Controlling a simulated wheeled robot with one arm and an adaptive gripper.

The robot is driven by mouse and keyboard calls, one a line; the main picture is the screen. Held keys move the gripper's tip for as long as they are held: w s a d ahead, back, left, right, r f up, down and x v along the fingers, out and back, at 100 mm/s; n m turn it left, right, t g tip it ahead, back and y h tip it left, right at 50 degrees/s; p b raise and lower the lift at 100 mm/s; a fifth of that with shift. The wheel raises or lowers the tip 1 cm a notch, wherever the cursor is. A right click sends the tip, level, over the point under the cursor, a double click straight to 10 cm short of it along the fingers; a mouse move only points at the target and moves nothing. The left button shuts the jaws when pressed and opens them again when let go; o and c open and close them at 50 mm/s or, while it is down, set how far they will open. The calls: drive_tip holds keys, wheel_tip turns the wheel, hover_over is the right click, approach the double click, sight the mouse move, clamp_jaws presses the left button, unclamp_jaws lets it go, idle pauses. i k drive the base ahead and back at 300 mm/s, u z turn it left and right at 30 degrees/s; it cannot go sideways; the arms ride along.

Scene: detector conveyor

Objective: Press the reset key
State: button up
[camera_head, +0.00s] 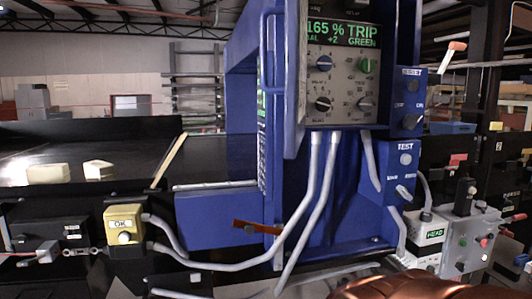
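A blue control box (398,100) at the upper right of the head view carries a small label that seems to read RESET. A round grey button (413,85) sits just under that label. A dark knob (410,121) with small markings above it is lower on the same box. The main panel (341,75) left of it has a green-lit display (342,34) reading "165 % TRIP" and "GREEN", with several dials below.
A blue TEST box (404,160) with a button and switch hangs below. Grey conduits (310,200) run down the blue frame (240,110). A yellow OK box (124,228) is at the left. A black conveyor (60,165) bears two pale blocks. A grey button box (466,245) stands lower right.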

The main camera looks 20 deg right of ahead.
sight(413, 85)
drive_tip(key=z, duration=1.15)
drive_tip(key=k, duration=0.5)
